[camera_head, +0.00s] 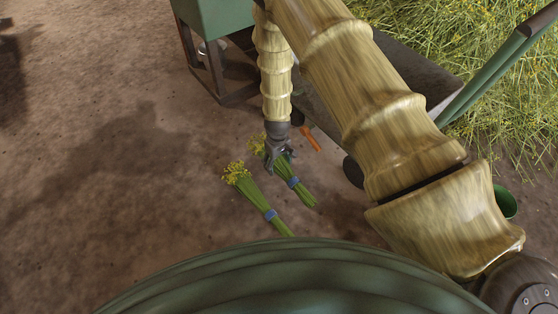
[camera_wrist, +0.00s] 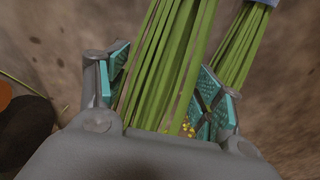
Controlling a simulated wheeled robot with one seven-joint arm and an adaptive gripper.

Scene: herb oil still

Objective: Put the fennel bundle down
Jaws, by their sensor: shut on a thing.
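My gripper (camera_head: 276,152) points down near the ground in the head view. It is shut on a fennel bundle (camera_head: 304,193) with green stalks, a blue band and yellow flower heads. In the wrist view the held stalks (camera_wrist: 168,60) pass between the teal finger pads of my gripper (camera_wrist: 160,98). A second fennel bundle (camera_head: 254,192), also with a blue band (camera_head: 270,214), lies on the bare ground just left of the held one. Its stalks (camera_wrist: 237,45) show at the right in the wrist view. I cannot tell whether the held bundle touches the ground.
An orange-handled tool (camera_head: 310,138) lies just right of my gripper. A green box on a dark frame (camera_head: 214,18) stands behind. A grey barrow-like tray (camera_head: 415,68) and cut herb heap (camera_head: 430,20) are at right, with a green bucket (camera_head: 506,203). Ground at left is clear.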

